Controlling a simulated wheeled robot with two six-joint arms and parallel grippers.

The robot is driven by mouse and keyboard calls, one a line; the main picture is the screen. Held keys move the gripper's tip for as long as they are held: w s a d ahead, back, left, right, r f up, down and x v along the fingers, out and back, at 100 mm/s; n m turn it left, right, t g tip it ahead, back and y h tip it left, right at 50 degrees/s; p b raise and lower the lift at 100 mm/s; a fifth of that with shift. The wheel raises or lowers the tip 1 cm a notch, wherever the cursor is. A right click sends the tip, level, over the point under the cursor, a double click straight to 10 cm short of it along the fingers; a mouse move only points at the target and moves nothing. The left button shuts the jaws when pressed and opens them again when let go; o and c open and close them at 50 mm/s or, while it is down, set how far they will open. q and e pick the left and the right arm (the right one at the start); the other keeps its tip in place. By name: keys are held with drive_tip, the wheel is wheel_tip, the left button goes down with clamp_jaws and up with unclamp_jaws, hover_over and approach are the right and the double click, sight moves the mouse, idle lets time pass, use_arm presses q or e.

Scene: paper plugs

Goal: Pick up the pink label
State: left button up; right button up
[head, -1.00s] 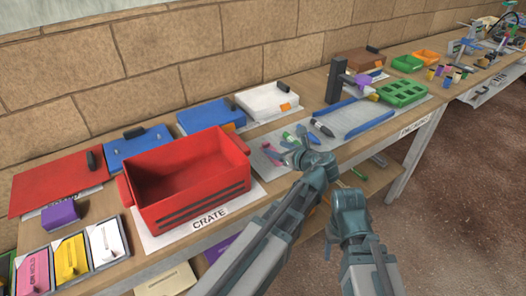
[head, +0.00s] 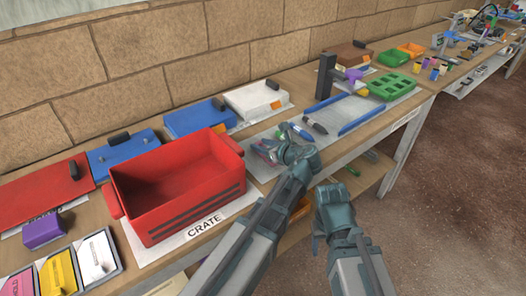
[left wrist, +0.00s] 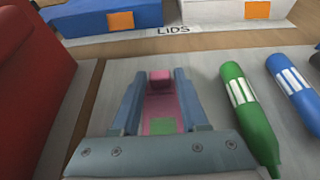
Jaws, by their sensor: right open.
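A pink label card (head: 18,285) is partly cut off at the lower left of the head view, in the label tray beside a yellow and a white card. My left gripper (head: 284,146) is far to the right of it, low over the grey mat behind the crate's right end. In the left wrist view, the left gripper's fingers (left wrist: 157,95) flank a slim pink object (left wrist: 160,80) with a pale green patch, lying beside the markers. I cannot tell whether the fingers press on it. My right gripper (head: 318,228) is open and empty in front of the table edge.
A green marker (left wrist: 246,110) and a blue marker (left wrist: 296,90) lie close to the right of the left gripper. The red crate (head: 180,195) stands to its left. Boxes and lids line the wall; a purple block (head: 43,230) lies near the label tray.

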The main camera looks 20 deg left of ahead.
use_arm(q)
clamp_jaws()
drive_tip(key=shift+r, duration=0.15)
use_arm(e)
drive_tip(key=shift+r, duration=0.15)
